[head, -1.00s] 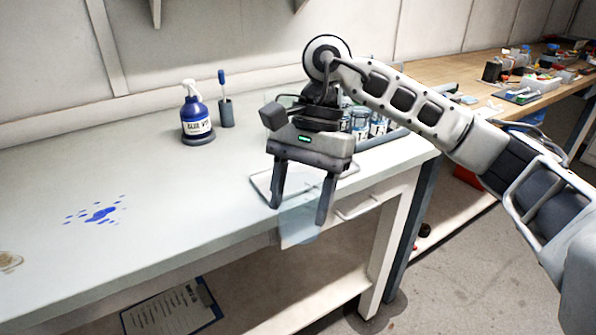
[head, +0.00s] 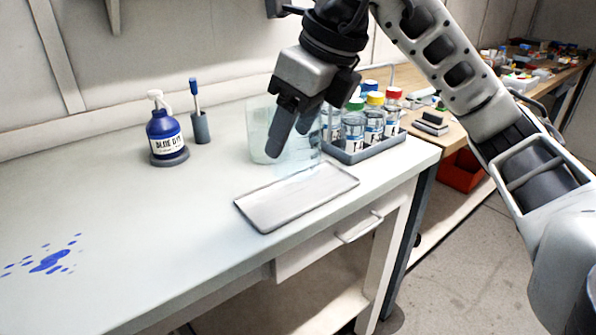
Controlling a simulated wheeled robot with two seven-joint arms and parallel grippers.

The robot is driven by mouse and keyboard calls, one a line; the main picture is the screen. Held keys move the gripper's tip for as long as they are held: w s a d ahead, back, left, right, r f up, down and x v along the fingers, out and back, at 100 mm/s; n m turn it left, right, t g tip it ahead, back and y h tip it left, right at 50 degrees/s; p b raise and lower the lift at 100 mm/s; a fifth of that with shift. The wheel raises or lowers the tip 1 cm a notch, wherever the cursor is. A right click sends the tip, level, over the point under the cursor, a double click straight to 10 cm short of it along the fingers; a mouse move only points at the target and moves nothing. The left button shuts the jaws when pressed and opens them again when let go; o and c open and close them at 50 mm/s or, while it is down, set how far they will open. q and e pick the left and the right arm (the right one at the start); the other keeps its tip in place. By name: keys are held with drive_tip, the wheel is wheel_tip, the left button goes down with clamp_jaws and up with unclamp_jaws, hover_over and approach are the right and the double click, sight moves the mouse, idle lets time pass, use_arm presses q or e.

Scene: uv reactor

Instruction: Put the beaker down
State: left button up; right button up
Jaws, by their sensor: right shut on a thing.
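My right gripper (head: 290,136) is shut on a clear, faintly blue beaker (head: 300,158), which is hard to make out against the background. The beaker is near the back edge of a flat pale tray (head: 298,198) on the bench. I cannot tell whether its base touches anything. Another clear vessel (head: 259,138) shows just behind and left of the gripper, partly hidden by it. My left gripper is not in view.
A rack (head: 372,151) of capped bottles stands close on the right of the gripper. A blue dye bottle (head: 165,138) and a brush in a grey holder (head: 200,127) stand at the back left. A blue spill (head: 49,262) marks the front left. The middle bench is clear.

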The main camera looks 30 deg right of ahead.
drive_tip(key=shift+w+d+f, duration=1.05)
drive_tip(key=shift+w+f, duration=0.35)
drive_tip(key=shift+f, duration=0.5)
drive_tip(key=shift+w+d+f, duration=1.1)
drive_tip(key=shift+w+f, duration=0.25)
drive_tip(key=shift+f, duration=0.6)
drive_tip(key=shift+w+d+f, duration=1.05)
drive_tip(key=shift+w+f, duration=0.35)
drive_tip(key=shift+f, duration=0.5)
drive_tip(key=shift+f, duration=0.1)
drive_tip(key=o, duration=1)
